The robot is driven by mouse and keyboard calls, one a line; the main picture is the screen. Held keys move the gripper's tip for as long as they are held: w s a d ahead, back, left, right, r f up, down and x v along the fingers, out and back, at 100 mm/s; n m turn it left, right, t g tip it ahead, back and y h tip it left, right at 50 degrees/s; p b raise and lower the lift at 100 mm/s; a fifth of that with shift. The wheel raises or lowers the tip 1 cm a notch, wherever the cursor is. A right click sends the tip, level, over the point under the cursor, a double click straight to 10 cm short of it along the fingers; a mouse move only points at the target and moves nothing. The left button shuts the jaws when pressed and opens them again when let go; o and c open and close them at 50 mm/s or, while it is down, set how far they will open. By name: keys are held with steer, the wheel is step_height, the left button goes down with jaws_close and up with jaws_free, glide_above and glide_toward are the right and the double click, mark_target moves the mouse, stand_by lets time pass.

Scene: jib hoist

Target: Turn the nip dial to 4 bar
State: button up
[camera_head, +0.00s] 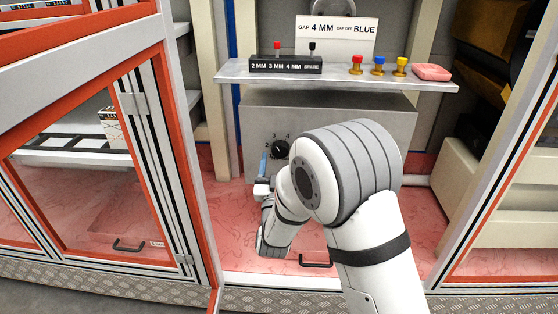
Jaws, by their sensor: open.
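The nip dial (279,150) is a small black knob on the front of a grey metal box below the shelf. Small numbers 2, 3 and 4 show around its left and top; its pointer is too small to read. My arm covers the box to the right of the dial, hiding any further marks. My gripper (264,170) is just left of and below the dial, with a blue finger upright beside it. It is open, and nothing shows in it. I cannot tell whether it touches the dial.
A shelf (440,85) above the box carries a black gauge block (286,65), red, blue and yellow caps (378,66) and a red pad (432,72). A sign (336,36) reads "GAP 4 MM", "BLUE". An open framed door (150,150) stands left; a frame post (500,160) bounds the right.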

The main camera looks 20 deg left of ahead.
steer(key=shift+x, duration=0.9)
steer(key=shift+c, duration=0.4)
steer(key=c, duration=0.9)
